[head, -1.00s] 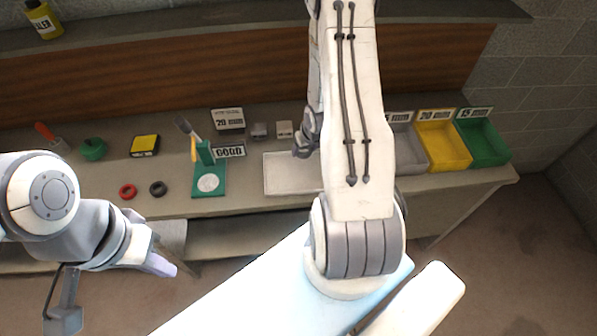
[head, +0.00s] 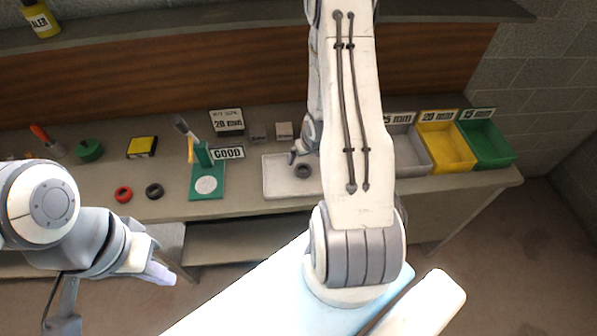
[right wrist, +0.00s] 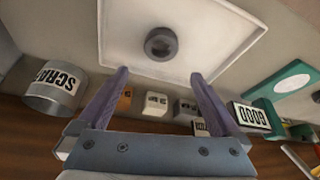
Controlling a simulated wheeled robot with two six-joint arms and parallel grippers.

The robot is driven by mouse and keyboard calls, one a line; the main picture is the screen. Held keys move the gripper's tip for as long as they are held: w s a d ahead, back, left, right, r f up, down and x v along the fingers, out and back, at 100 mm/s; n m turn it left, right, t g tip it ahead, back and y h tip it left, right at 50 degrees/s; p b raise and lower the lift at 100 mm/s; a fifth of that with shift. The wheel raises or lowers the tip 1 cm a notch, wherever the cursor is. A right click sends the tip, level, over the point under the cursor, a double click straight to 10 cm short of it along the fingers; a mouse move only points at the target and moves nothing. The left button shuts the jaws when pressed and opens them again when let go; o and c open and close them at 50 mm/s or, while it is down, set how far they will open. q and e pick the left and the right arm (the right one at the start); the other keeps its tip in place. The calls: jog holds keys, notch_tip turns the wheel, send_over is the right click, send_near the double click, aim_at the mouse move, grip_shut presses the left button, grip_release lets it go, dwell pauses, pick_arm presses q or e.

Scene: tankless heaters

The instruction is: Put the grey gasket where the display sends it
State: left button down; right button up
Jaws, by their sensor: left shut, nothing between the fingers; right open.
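A dark grey gasket (head: 303,171) lies flat in the white tray (head: 276,187); the right wrist view shows the gasket (right wrist: 161,43) near the middle of the tray (right wrist: 215,28). My right gripper (head: 299,154) is open and empty, just behind and above the gasket, not around it. Its two fingers (right wrist: 160,76) are apart in the right wrist view. The display (head: 228,122) at the back of the bench appears to read "20 mm", under a smaller line I cannot read surely. My left gripper (head: 160,272) is shut and empty, in front of the bench.
At right stand a grey bin (head: 421,164) labelled apparently 25 mm, a yellow bin (head: 458,163) 20 mm and a green bin (head: 494,158) 15 mm. A green gauge stand with a GOOD sign (head: 229,153), a red ring (head: 123,194) and a dark ring (head: 154,191) are left. A SCRAP can (right wrist: 52,98) shows too.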

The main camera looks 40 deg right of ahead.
jog(key=v, duration=1)
jog(key=shift+p, duration=0.45)
jog(key=s+a+r+n+g+b, duration=0.1)
jog(key=a+r+n+b, duration=0.2)
jog(key=a, duration=0.7)
jog(key=a+r+n+b, duration=0.2)
jog(key=a, duration=0.9)
jog(key=s+a+r+n+g+y+b, duration=0.2)
jog(key=s+a+n, duration=0.3)
jog(key=s+a, duration=0.6)
jog(key=s+r+g+b, duration=0.1)
jog(key=s, duration=0.3)
jog(key=shift+s+a+r+n, duration=0.15)
jog(key=shift+s+a+n, duration=0.05)
jog(key=shift+a+n, duration=0.1)
